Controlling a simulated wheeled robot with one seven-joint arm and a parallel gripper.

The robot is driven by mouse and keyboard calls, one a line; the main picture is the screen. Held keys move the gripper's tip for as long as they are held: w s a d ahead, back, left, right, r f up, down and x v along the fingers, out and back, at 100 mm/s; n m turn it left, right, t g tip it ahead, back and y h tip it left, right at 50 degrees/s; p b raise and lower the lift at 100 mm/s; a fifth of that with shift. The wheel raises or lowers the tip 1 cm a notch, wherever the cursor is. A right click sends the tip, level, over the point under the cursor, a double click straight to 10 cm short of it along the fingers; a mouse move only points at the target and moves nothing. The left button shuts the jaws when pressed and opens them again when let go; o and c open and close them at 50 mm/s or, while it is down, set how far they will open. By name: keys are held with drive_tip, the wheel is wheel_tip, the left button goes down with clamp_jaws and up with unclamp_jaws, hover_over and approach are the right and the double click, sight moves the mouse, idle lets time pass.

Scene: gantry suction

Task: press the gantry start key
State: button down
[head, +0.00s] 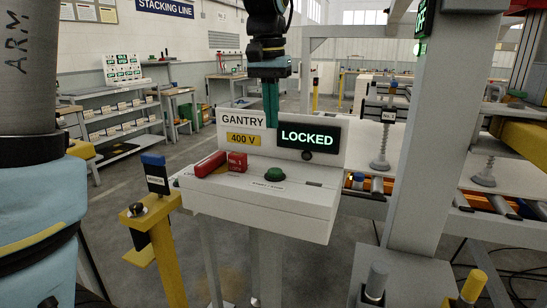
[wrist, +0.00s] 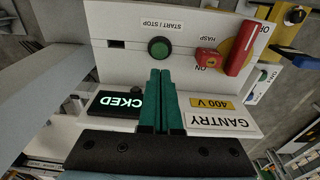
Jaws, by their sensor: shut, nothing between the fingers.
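The gantry control box (head: 260,200) is a white sloped desk with an upright back plate. The green domed key (head: 275,174) sits on its top beside a START / STOP label, and shows in the wrist view (wrist: 158,48). A lit display reading LOCKED (head: 307,137) is on the back plate. A red handle (head: 210,164) and a red block (head: 237,162) marked HASP in the wrist view are left of the key. My gripper (head: 271,123), with teal fingers, is shut and empty. It points down in front of the back plate, above and behind the key, apparently not touching it.
GANTRY (head: 240,119) and 400 V (head: 243,140) signs are on the back plate. A yellow post (head: 165,250) with a black button stands left. A grey column (head: 425,140) and a roller conveyor (head: 375,184) are right.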

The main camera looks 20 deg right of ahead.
sight(274, 171)
drive_tip(key=f, duration=0.3)
drive_tip(key=f+p, duration=0.1)
drive_tip(key=f, duration=0.6)
drive_tip(key=shift+w+d+f+p, duration=0.25)
drive_tip(key=shift+d+p, duration=0.1)
drive_tip(key=shift+s+a+f+b, duration=0.1)
drive_tip(key=shift+f+b, duration=0.45)
drive_tip(key=shift+f, duration=0.7)
wheel_tip(274, 171, up, 6)
drive_tip(key=p, duration=0.5)
drive_tip(key=shift+f, duration=0.1)
wheel_tip(274, 171, up, 9)
drive_tip(key=b, duration=0.3)
drive_tip(key=shift+s+a, duration=0.25)
drive_tip(key=shift+a, duration=0.1)
drive_tip(key=shift+a, duration=0.1)
